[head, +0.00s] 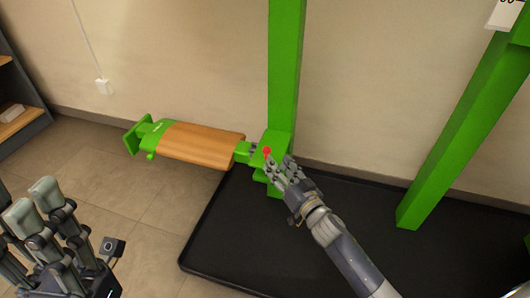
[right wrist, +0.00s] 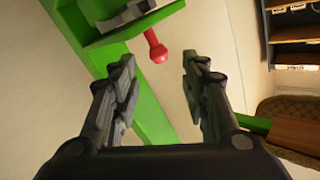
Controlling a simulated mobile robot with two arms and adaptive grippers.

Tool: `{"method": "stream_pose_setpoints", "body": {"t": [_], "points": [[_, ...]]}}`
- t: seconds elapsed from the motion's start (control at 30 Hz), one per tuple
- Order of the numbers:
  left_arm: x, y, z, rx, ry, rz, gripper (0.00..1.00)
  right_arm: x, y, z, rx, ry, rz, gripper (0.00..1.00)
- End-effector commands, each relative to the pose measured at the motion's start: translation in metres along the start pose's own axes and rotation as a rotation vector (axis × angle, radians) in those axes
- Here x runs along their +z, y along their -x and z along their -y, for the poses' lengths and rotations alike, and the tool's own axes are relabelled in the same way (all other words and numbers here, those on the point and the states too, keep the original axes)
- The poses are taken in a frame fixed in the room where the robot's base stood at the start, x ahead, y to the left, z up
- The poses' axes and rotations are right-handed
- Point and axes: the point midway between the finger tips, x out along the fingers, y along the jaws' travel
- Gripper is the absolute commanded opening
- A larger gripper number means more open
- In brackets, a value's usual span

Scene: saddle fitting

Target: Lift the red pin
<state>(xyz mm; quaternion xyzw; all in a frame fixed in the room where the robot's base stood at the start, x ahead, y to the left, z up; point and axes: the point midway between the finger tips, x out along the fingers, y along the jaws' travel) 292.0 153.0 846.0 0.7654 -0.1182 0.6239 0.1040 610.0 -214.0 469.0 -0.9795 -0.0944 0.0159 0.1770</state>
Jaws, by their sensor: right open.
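The red pin (head: 267,151) is at the green bracket on the upright post, just beyond my right gripper's fingertips in the head view. In the right wrist view the red pin (right wrist: 156,46) has a round knob and a short stem meeting the green bracket (right wrist: 100,35). My right gripper (head: 281,165) is open. Its two fingers (right wrist: 159,62) stand apart on either side of the line to the knob, with no visible contact. My left gripper (head: 33,203) is at the lower left of the head view, far from the pin; its opening is unclear.
A green arm with a wooden pad (head: 200,144) extends left from the post (head: 285,70). A second green post (head: 455,145) leans at the right. A black mat (head: 225,230) lies below. A shelf (head: 20,100) stands at the far left. The tiled floor between is clear.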

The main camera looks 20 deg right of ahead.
Motion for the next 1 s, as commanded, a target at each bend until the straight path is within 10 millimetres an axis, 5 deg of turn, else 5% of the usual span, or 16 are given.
{"method": "stream_pose_setpoints", "body": {"t": [0.17,0.4,0.87,1.0], "points": [[0.004,0.015,0.0,0.001,0.0,0.002,0.4,0.002,-0.035,-0.001,-0.001,0.003,-0.002,0.42],[0.006,0.008,0.0,0.016,-0.005,-0.037,0.4,0.002,-0.07,-0.001,0.0,0.002,0.0,0.42],[0.006,0.002,-0.001,0.025,-0.007,-0.054,0.4,0.001,-0.083,-0.001,0.001,0.001,0.002,0.42],[0.006,0.002,-0.001,0.025,-0.007,-0.054,0.4,0.001,-0.083,-0.001,0.001,0.001,0.002,0.17]]}}
